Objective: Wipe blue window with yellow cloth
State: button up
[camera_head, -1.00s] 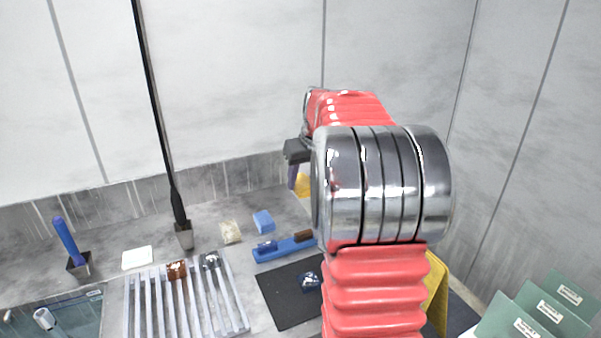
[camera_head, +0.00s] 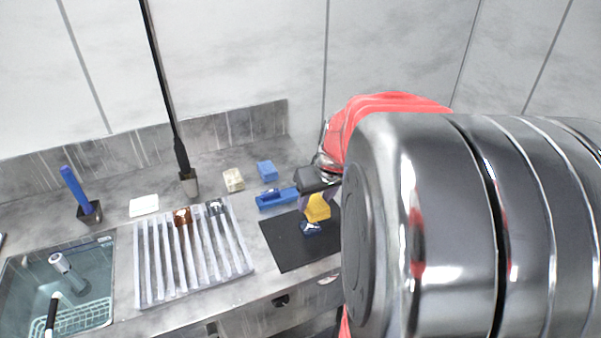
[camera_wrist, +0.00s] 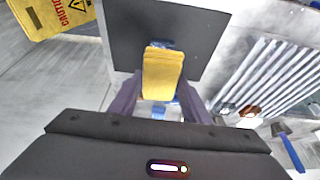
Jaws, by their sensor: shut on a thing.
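The yellow cloth (camera_head: 318,208) is a small yellow block-like pad, held between the purple fingers of my gripper (camera_wrist: 159,98). My gripper is shut on it and points down over the black mat (camera_head: 285,248). The blue window (camera_head: 311,229) is a small, dark blue shiny piece on the mat, just below the cloth in the head view. In the wrist view the cloth (camera_wrist: 163,75) covers most of it, and only blue edges show. I cannot tell whether cloth and window touch.
A ribbed rack (camera_head: 195,255) and a sink (camera_head: 60,290) lie to the left. A blue brush (camera_head: 277,198), a blue sponge (camera_head: 267,171) and a beige sponge (camera_head: 233,180) lie behind the mat. A yellow caution sign (camera_wrist: 50,15) stands on the floor.

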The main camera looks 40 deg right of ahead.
jog(key=shift+s+f, duration=0.1)
jog(key=shift+f, duration=0.2)
jog(key=shift+r, duration=0.1)
